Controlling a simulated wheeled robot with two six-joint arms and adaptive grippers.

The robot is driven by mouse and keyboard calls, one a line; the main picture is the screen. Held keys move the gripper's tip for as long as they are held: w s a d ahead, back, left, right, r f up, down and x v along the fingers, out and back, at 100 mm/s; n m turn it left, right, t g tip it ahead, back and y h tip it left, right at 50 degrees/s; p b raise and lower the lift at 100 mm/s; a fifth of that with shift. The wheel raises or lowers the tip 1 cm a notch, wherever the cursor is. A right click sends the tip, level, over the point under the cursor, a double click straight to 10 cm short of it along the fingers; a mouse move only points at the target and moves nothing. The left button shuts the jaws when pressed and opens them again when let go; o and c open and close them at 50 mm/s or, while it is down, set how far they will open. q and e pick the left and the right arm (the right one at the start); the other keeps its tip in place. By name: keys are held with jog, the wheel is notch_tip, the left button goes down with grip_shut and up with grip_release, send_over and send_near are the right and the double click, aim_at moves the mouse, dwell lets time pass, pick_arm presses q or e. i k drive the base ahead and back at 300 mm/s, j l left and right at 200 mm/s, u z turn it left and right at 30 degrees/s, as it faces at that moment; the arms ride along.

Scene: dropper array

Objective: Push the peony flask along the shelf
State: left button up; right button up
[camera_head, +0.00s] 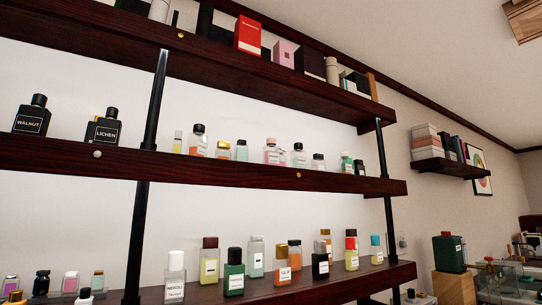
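I cannot read the name peony on any bottle in the head view, so I cannot tell which one is the peony flask. The labels I can read are on the black walnut bottle (33,116), the black lichen bottle (104,127), the clear neroli bottle (175,278) with a white cap, and the orange tulip bottle (282,264). Several other bottles carry labels too small to read, among them a pink-tinted one (271,153) on the middle shelf (215,174). Neither of my grippers is in view.
Black posts (139,215) hold up the shelves. The lower shelf (330,281) carries several close-set bottles. Boxes, including a red one (249,36), stand on the top shelf (100,28). At the lower right are a green container (448,253) and glassware (505,280).

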aim_at(272, 152)
jog(key=i+l+u, duration=0.1)
jog(key=l, duration=0.2)
jog(key=i+l, duration=0.2)
jog(key=l, duration=0.15)
jog(key=i+l+u, duration=0.15)
jog(key=l, duration=0.15)
jog(key=i+l, duration=0.1)
jog(key=l, duration=0.25)
jog(key=i+l+u, duration=0.15)
jog(key=l, duration=0.2)
